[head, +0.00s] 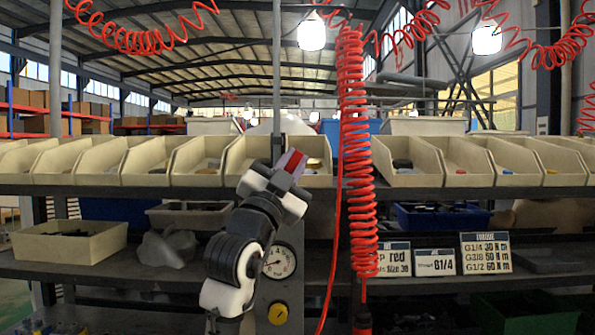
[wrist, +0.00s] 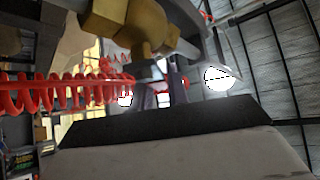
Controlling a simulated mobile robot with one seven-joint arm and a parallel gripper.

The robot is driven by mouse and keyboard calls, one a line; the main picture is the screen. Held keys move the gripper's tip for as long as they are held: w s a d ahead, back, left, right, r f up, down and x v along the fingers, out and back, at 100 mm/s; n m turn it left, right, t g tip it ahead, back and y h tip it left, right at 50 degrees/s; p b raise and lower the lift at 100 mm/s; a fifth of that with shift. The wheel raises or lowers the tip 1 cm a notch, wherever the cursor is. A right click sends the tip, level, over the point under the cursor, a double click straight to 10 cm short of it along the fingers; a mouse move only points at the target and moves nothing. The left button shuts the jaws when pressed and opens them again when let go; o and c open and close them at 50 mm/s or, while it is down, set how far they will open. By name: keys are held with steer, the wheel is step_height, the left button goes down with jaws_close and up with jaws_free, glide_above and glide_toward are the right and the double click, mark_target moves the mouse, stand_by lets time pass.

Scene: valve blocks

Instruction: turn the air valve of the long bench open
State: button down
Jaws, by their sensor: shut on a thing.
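The air valve shows as a brass body (wrist: 140,28) on a grey pipe at the top of the wrist view. In the head view a grey pipe (head: 277,75) runs down to where my gripper is. A red valve handle (head: 294,161) shows at the end of my gripper (head: 288,168), in front of the bins. My gripper is shut on the handle. In the wrist view only a little red shows by the fingers, and the grip is poorly seen. The handle's exact angle to the pipe cannot be told.
A red coiled hose (head: 352,130) hangs just right of my arm. A row of cream bins (head: 405,178) lines the upper shelf. A round gauge (head: 279,262) and a yellow knob (head: 278,313) sit below my gripper. Signs (head: 485,253) stand on the lower shelf.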

steer(key=shift+a+r+n+t+y, duration=0.1)
steer(key=shift+a+n+t+y, duration=0.1)
steer(key=shift+n+t+y, duration=0.55)
steer(key=shift+a+r+n+t+y, duration=0.1)
steer(key=shift+a+n+t+y, duration=0.15)
steer(key=shift+n+y, duration=0.5)
steer(key=shift+n, duration=0.4)
steer(key=c, duration=1.4)
jaws_free()
steer(key=shift+o, duration=0.2)
